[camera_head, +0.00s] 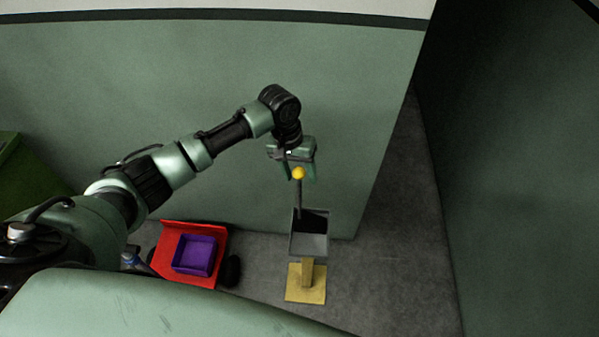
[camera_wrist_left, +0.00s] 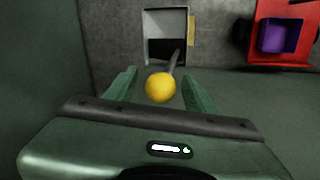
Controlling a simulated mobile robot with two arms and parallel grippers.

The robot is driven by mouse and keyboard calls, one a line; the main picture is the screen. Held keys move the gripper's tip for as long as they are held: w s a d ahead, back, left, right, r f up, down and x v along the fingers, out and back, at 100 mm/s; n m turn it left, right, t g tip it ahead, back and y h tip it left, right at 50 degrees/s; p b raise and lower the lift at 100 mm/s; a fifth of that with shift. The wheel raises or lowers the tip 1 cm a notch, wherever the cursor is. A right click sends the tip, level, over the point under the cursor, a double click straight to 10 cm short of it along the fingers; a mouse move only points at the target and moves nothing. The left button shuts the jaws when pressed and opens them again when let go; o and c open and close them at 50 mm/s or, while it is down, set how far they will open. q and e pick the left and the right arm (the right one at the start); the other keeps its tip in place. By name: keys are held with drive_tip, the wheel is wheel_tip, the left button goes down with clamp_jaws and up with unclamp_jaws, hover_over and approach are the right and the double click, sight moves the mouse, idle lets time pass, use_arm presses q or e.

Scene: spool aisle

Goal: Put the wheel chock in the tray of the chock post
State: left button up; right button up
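The grey tray (camera_head: 309,245) of the chock post sits on a yellow post with a flat base (camera_head: 306,285) on the floor; the tray also shows in the left wrist view (camera_wrist_left: 148,30). The wheel chock appears as a dark block (camera_head: 314,221) inside the tray, with a grey rod rising to a yellow ball (camera_head: 298,173). In the left wrist view the ball (camera_wrist_left: 160,87) lies between my left gripper's fingers (camera_wrist_left: 160,90), with gaps on both sides. My left gripper (camera_head: 298,172) is open, above the tray. My right gripper is out of view.
A red cart (camera_head: 165,238) with dark wheels and a purple bin (camera_head: 195,255) stands left of the post. A green wall (camera_head: 200,90) rises close behind the post. Grey floor (camera_head: 390,270) is clear to the right, up to another dark green wall.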

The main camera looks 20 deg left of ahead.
use_arm(q)
drive_tip(key=shift+r, duration=0.1)
wheel_tip(320, 180, up, 12)
drive_tip(key=a+b, duration=0.2)
drive_tip(key=shift+a, duration=0.15)
drive_tip(key=shift+s, duration=0.15)
idle(0.4)
